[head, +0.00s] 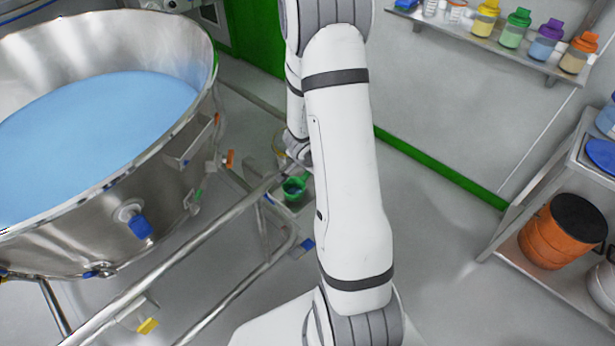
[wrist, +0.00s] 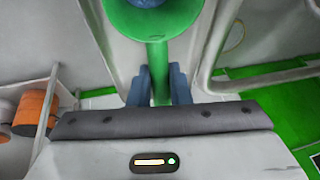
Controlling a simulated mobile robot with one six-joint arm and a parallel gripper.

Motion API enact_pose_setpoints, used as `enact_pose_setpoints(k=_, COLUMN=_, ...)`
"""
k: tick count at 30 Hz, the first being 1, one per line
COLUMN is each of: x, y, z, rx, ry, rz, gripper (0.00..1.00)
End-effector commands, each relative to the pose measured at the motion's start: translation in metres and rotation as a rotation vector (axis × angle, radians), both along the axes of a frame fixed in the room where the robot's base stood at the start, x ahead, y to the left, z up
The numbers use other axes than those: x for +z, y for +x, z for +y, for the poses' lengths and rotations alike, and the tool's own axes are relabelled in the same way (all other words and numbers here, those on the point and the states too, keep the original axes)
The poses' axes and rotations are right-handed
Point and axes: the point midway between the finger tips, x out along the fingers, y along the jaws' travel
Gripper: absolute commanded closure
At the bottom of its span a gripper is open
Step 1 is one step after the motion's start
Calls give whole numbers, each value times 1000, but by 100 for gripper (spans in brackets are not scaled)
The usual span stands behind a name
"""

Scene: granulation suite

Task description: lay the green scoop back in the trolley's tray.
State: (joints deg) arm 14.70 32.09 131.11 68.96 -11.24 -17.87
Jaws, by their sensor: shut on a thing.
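The green scoop (wrist: 158,60) is held by its handle between the two blue-grey fingers of my gripper (wrist: 160,78). Its round bowl is at the top of the wrist view, cut off by the edge, with a blue patch inside. In the head view the scoop (head: 294,187) shows just left of my arm, beside the trolley's rails; my arm hides the fingers there. A small open steel tray (head: 188,145) is fixed to the side of the big steel bowl, left of the scoop. I cannot tell for certain whether this is the trolley's tray.
The big steel bowl (head: 205,75) with blue contents fills the left. Tubular rails (head: 195,232) run below it. A shelf of coloured bottles (head: 475,42) is on the wall. A rack with an orange drum (head: 545,238) stands at right. Floor between is clear.

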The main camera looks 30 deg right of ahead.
Motion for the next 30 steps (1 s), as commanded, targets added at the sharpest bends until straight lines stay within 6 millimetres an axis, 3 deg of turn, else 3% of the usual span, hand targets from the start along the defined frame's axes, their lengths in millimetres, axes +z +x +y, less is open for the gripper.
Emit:
enact_pose_setpoints(k=2, x=-13, y=0, z=0, rx=1, ry=0, rz=0, gripper=100)
enact_pose_setpoints(k=14, x=-16, y=0, z=-1, rx=-1, ry=0, rz=0, gripper=100)
enact_pose_setpoints(k=15, x=-14, y=0, z=-1, rx=-1, ry=0, rz=0, gripper=80)
enact_pose_setpoints(k=22, x=-14, y=0, z=-1, rx=-1, ry=0, rz=0, gripper=62)
enact_pose_setpoints(k=30, x=-12, y=0, z=-1, rx=-1, ry=-1, rz=-1, gripper=61)
